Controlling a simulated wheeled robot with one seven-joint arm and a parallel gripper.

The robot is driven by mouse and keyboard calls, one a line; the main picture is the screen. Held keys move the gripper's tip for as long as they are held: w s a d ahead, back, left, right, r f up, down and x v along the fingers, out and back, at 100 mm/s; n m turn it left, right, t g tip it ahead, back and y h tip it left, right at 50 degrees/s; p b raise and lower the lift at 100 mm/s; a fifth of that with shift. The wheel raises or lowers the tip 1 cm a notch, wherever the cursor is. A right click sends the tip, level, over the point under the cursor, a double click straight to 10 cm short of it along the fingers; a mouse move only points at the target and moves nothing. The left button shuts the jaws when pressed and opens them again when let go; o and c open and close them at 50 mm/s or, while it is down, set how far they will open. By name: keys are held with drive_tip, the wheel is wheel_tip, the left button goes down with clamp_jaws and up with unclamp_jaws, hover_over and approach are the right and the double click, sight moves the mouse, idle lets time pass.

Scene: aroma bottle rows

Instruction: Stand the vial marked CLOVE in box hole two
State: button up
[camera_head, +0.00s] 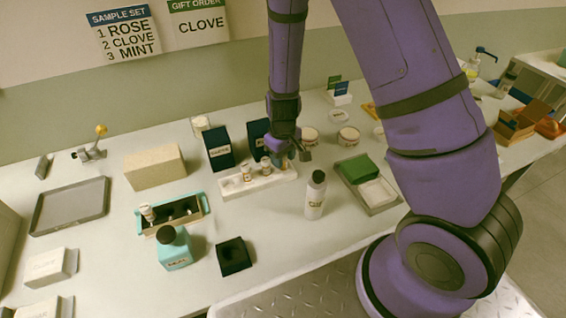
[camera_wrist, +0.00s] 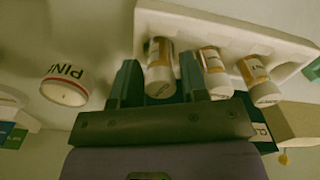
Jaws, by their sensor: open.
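My gripper (camera_head: 288,158) is at the right end of a white rack (camera_head: 262,184) on the table. In the wrist view its two fingers (camera_wrist: 158,82) are open, one on each side of a white-capped vial with a tan label (camera_wrist: 160,55). Two similar vials, a middle one (camera_wrist: 214,68) and an end one (camera_wrist: 257,78), stand in the rack beside it; their labels are too small to read. A teal-edged box (camera_head: 204,204) with dark holes stands front left. One vial (camera_head: 148,213) stands in its left end; the other holes look empty.
Wall signs read SAMPLE SET, 1 ROSE, 2 CLOVE, 3 MINT (camera_head: 125,36) and GIFT ORDER, CLOVE (camera_head: 200,24). A teal bottle (camera_head: 174,250), black block (camera_head: 233,256) and white bottle (camera_head: 315,195) stand in front. Dark cartons (camera_head: 219,148) stand behind the rack. A PINE jar (camera_wrist: 64,86) is nearby.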

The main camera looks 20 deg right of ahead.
drive_tip(key=shift+f, duration=0.5)
drive_tip(key=c, duration=0.7)
drive_tip(key=shift+o, duration=0.2)
drive_tip(key=shift+r, duration=0.1)
drive_tip(key=shift+r, duration=4.95)
